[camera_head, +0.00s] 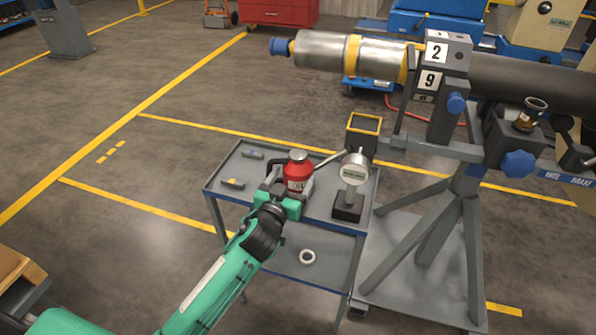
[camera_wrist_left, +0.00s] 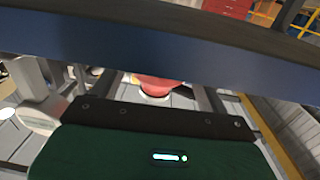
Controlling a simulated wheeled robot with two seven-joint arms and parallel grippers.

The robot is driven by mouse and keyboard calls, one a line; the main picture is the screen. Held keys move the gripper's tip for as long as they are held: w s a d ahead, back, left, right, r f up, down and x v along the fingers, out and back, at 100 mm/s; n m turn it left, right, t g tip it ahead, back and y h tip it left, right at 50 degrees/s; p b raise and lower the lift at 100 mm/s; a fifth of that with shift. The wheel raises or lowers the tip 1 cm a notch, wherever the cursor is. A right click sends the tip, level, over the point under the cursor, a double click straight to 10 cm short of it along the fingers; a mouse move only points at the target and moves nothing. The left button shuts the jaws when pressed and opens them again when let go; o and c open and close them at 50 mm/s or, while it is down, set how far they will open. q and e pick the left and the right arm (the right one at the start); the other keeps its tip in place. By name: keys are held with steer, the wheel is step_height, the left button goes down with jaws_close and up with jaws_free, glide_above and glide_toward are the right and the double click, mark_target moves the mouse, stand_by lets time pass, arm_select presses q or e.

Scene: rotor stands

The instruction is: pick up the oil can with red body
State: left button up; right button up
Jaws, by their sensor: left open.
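The oil can with red body (camera_head: 298,172) stands upright on the top shelf of a grey cart (camera_head: 230,205). It has a grey cap, and a thin spout points up to the right. My left gripper (camera_head: 290,184) is open at the can, reaching in from the near side. In the left wrist view, the red can (camera_wrist_left: 155,82) shows between the two dark fingers, with a gap on each side. A wide dark blue band hides the can's upper part there. My right gripper is not in view.
A dial gauge (camera_head: 354,170) on a dark block stands close right of the can. Two small tools (camera_head: 233,184) lie at the cart's left. A white ring (camera_head: 307,257) lies on the lower shelf. A rotor stand (camera_head: 470,185) stands at the right.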

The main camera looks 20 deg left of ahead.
arm_select(q)
steer(key=shift+w, duration=1.2)
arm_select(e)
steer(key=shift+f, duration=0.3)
arm_select(q)
steer(key=shift+c, duration=0.5)
steer(key=c, duration=0.7)
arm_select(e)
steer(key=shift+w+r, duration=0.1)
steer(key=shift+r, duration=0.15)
arm_select(q)
steer(key=shift+d, duration=0.1)
steer(key=shift+r, duration=0.6)
step_height(320, 180, up, 19)
steer(key=p, duration=0.3)
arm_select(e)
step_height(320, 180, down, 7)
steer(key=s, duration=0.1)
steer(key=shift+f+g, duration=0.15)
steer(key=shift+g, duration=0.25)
